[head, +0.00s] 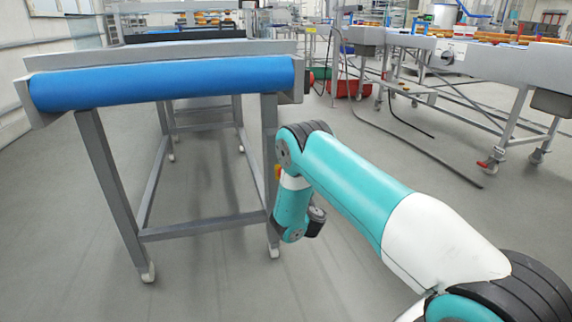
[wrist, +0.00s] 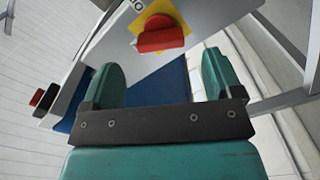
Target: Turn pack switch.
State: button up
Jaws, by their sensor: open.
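The pack switch is a red rotary knob (wrist: 160,34) on a yellow square plate (wrist: 152,14) in the wrist view. It sits on a pale grey metal panel at the top middle of that view. My gripper (wrist: 160,75) is open, with its two green fingers spread wide. The knob shows beyond the fingertips, between them in the picture and a little above them. I see no contact between the fingers and the knob. In the head view my arm reaches toward the right leg of the near conveyor, and my gripper is hidden there.
The near conveyor has a blue belt roller (head: 165,84) and grey legs on casters. In the wrist view a red button (wrist: 37,97) and a black one (wrist: 46,98) stick out at the panel's left end. Another conveyor (head: 460,52) stands right; grey floor lies between, with a dark cable on it.

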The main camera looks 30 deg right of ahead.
jog(key=shift+p+x, duration=0.3)
jog(key=shift+x, duration=2.7)
jog(key=c, duration=0.9)
